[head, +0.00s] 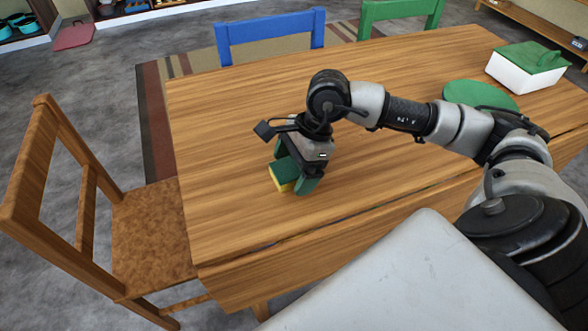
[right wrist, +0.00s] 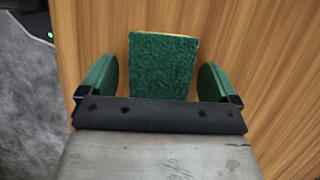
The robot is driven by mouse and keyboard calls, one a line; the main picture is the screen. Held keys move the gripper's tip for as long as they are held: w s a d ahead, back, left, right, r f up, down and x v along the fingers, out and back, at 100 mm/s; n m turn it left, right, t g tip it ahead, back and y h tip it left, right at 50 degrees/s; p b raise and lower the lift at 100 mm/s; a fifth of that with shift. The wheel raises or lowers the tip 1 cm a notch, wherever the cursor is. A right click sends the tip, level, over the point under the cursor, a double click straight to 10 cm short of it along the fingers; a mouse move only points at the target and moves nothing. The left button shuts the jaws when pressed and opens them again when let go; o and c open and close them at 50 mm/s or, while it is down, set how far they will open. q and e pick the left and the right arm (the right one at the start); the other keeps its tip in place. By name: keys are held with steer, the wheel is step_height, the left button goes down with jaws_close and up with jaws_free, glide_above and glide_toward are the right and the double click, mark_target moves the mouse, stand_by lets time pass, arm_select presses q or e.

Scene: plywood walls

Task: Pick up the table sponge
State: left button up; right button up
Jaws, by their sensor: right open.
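The sponge (head: 282,178) is green on top with a yellow layer below, and lies on the wooden table (head: 225,150) toward its left end. My right gripper (head: 294,175) is above and at the sponge, pointing down, and partly covers it. In the right wrist view the green face of the sponge (right wrist: 163,68) lies between the two green fingers of my right gripper (right wrist: 163,85). The fingers are open, with a gap to the sponge on each side. My left gripper is not in view.
A green round mat (head: 480,95) and a white box with a green lid (head: 526,68) are at the table's right. A wooden chair (head: 150,230) stands at the left end. Blue (head: 270,27) and green (head: 400,10) chairs are behind. The table's middle is mostly clear.

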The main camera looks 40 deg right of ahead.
mark_target(284, 164)
steer(key=shift+c, duration=0.4)
steer(key=c, duration=0.9)
steer(key=shift+r, duration=0.1)
steer(key=shift+r, duration=0.55)
steer(key=r, duration=0.2)
steer(key=w+r, duration=0.1)
steer(key=shift+d+r+p, duration=0.25)
steer(key=shift+r+p, duration=0.05)
steer(key=shift+r, duration=0.05)
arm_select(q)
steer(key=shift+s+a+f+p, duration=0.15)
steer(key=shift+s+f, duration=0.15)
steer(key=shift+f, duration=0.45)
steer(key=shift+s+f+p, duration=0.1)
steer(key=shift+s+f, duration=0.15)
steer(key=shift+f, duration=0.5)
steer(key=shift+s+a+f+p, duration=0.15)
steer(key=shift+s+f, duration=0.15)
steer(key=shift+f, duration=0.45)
arm_select(e)
steer(key=w+d+r, duration=0.5)
steer(key=w+r, duration=0.1)
steer(key=w, duration=0.3)
steer(key=shift+w, duration=0.15)
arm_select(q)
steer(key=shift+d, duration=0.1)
